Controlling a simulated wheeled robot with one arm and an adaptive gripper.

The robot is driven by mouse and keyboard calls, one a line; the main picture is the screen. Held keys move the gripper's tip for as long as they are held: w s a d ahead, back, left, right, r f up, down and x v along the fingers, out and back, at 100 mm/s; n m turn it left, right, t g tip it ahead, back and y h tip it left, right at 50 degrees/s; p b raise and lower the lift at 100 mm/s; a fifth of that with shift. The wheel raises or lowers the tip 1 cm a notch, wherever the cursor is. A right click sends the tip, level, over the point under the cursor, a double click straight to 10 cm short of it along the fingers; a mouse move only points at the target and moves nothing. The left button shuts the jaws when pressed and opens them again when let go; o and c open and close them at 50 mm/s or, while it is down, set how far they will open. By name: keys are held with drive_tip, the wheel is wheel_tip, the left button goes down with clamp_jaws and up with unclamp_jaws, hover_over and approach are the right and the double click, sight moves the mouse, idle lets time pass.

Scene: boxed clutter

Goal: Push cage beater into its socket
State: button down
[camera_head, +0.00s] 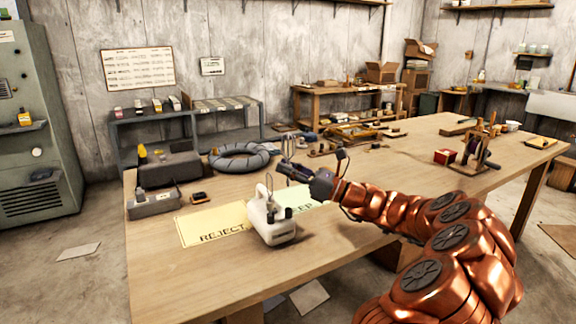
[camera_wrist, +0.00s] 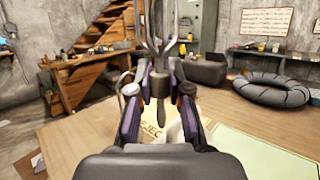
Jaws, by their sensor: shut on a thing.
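The cage beater (camera_head: 288,147) is held upright in my gripper (camera_head: 285,170), its wire cage above the fingers. In the wrist view its shaft (camera_wrist: 158,88) points down between the pads of my gripper (camera_wrist: 159,88), and its cage (camera_wrist: 154,25) runs out of the top. The white mixer body (camera_head: 270,226) stands on the table, lower and to the left of my gripper. A second wire beater (camera_head: 268,188) stands upright on it. Its dark sockets are too small to make out clearly. In the wrist view the mixer is mostly hidden behind my fingers.
A yellow REJECT sheet (camera_head: 211,224) and a green sheet (camera_head: 309,203) lie by the mixer. The wooden table (camera_head: 170,276) has bare room at the front left.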

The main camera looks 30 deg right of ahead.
drive_tip(key=shift+f+b, duration=0.65)
drive_tip(key=shift+f, duration=2.3)
drive_tip(key=shift+r+p, duration=0.1)
drive_tip(key=shift+p, duration=1.4)
drive_tip(key=shift+f, duration=1.85)
drive_tip(key=c, duration=1)
unclamp_jaws()
drive_tip(key=v, duration=1.2)
drive_tip(key=shift+f, duration=0.1)
